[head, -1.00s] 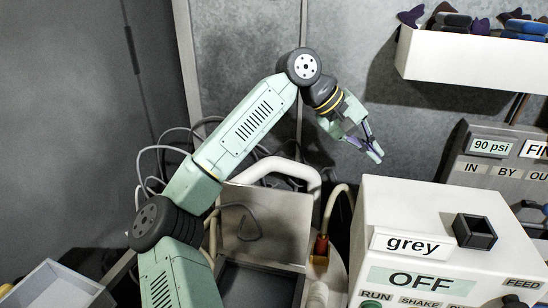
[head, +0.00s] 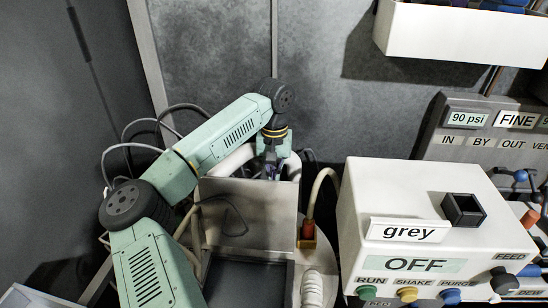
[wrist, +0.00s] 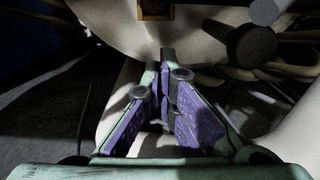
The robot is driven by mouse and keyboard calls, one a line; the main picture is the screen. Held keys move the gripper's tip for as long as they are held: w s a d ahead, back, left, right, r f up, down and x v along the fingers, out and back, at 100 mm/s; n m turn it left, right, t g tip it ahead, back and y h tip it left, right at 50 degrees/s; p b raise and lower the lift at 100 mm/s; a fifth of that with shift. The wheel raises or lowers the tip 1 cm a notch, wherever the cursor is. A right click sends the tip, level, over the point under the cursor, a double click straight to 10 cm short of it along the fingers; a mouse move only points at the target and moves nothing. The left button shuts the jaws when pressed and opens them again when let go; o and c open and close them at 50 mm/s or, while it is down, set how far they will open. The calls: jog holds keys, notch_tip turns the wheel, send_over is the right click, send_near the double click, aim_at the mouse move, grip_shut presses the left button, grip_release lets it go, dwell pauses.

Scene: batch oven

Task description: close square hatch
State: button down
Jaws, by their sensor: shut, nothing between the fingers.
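The square hatch is a flat grey metal lid (head: 222,222) standing upright, open, at the back edge of a dark square opening (head: 240,283) in the head view. My gripper (head: 270,172) points down just behind the lid's top edge, near its right corner. The lid hides the fingertips there, and I cannot tell whether they touch it. In the wrist view my gripper (wrist: 164,60) has its purple-padded fingers shut with nothing between them. I cannot make out the lid in the wrist view.
A white control box (head: 350,190) labelled "grey" and "OFF" stands right of the hatch. A pale hose with an orange fitting (head: 307,232) rises between them. A thick white pipe (head: 235,160) and loose cables lie behind the lid. A white bin (head: 455,30) hangs on the back wall.

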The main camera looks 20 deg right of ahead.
jog(key=shift+s+a+r+p, duration=0.2)
jog(key=shift+s+r, duration=0.1)
jog(key=shift+s, duration=0.15)
jog(key=shift+s+a+r+p, duration=0.1)
jog(key=shift+s+a+r, duration=0.15)
jog(key=shift+s, duration=0.25)
jog(key=shift+s+a+r+p, duration=0.2)
jog(key=shift+s+r, duration=0.1)
jog(key=shift+s, duration=0.15)
jog(key=shift+s+b, duration=0.1)
jog(key=shift+b, duration=0.35)
